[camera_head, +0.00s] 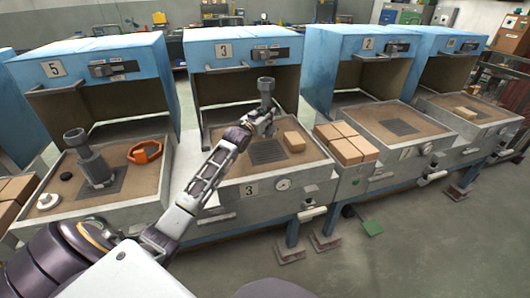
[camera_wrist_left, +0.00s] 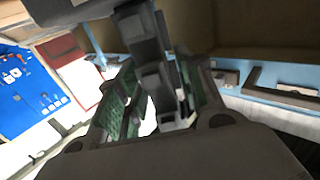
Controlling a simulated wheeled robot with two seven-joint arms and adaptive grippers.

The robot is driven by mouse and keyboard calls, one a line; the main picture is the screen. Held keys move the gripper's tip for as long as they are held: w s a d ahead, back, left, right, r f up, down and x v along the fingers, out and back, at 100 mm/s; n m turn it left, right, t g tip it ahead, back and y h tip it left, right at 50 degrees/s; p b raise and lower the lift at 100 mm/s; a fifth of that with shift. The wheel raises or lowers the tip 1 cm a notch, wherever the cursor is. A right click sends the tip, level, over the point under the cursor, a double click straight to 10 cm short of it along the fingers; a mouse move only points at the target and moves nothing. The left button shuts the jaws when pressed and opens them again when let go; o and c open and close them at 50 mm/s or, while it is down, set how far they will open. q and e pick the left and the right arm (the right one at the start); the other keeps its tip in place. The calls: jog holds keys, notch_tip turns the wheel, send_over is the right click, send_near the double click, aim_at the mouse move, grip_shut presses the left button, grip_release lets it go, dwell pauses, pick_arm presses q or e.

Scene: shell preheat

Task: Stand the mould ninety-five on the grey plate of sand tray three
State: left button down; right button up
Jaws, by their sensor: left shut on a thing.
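The mould (camera_head: 266,88) is grey, with a wide cup-like top on a narrower neck. My left gripper (camera_head: 264,120) is shut on it over sand tray three (camera_head: 235,170), and the gripper hides its lower part. It looks roughly upright. In the left wrist view, the grey mould (camera_wrist_left: 152,75) stands between green-padded fingers (camera_wrist_left: 150,100). The dark grey plate (camera_head: 268,153) lies bare in the sand, just below the gripper in the head picture. I cannot tell the mould's height above the sand. My right gripper is not in view.
A tan block (camera_head: 294,141) lies right of the plate. The blue hood (camera_head: 243,47) marked 3 stands behind. Tray five at left holds another grey mould (camera_head: 88,160) and an orange ring-shaped piece (camera_head: 145,152). Tan blocks (camera_head: 345,145) sit stacked between the trays at right.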

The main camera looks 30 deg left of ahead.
aim_at(266, 132)
pick_arm(q)
jog(key=shift+f+b, duration=0.75)
jog(key=shift+f, duration=2.3)
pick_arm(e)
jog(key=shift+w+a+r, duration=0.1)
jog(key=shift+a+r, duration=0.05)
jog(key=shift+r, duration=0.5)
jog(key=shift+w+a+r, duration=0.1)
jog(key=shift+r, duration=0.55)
pick_arm(q)
jog(key=shift+f, duration=0.4)
jog(key=shift+f+b, duration=0.35)
jog(key=shift+f, duration=1.1)
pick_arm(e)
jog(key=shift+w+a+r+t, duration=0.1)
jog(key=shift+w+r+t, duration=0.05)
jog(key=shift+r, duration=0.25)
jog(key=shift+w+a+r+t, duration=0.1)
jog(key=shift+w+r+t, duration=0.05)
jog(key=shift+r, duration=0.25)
pick_arm(q)
jog(key=shift+f, duration=0.1)
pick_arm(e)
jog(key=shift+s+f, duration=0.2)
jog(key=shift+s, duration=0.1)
